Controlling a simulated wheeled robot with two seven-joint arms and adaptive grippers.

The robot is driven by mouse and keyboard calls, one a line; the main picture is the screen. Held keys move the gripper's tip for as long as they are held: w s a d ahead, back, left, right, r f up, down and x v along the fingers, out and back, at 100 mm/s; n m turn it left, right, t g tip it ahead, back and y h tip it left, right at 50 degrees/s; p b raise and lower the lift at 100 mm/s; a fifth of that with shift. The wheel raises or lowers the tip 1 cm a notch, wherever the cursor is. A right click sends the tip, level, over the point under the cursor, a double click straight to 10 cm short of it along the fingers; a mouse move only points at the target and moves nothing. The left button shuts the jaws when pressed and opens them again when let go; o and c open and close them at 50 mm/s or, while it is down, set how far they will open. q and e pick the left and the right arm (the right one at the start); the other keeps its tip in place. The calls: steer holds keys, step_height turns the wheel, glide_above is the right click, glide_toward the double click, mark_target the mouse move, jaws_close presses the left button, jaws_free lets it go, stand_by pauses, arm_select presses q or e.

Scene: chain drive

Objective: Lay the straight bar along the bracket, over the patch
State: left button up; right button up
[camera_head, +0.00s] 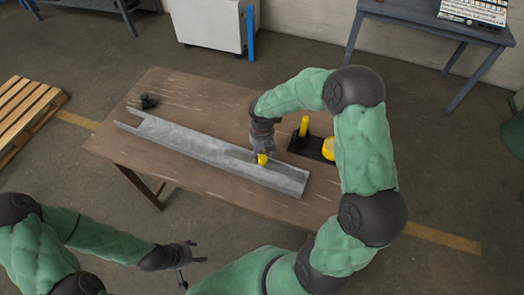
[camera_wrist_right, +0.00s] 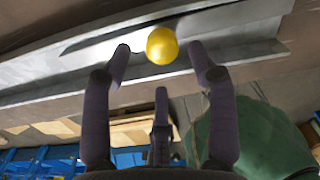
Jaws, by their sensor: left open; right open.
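A long grey metal bracket (camera_head: 205,148), shaped like a channel, lies diagonally on the brown table; its grey surface also fills the upper wrist view (camera_wrist_right: 60,70). A small yellow rounded piece (camera_head: 262,159) shows at its right part, and in the wrist view (camera_wrist_right: 162,45) it lies between my right fingertips. My right gripper (camera_head: 263,150) is open above the bracket; I cannot tell whether its fingers touch the yellow piece. My left gripper (camera_head: 190,262) is open and empty, off the table's front edge. I cannot tell a separate straight bar or the patch apart from the bracket.
A black base with an upright yellow peg (camera_head: 304,126) and a yellow round part (camera_head: 329,148) stands right of my right gripper, partly behind my arm. A small black object (camera_head: 148,101) sits at the table's back left. The wooden table's (camera_head: 130,150) front left is clear.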

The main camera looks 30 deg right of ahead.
mark_target(262, 158)
steer(key=shift+r, duration=0.5)
step_height(262, 158, up, 12)
steer(key=p, duration=0.1)
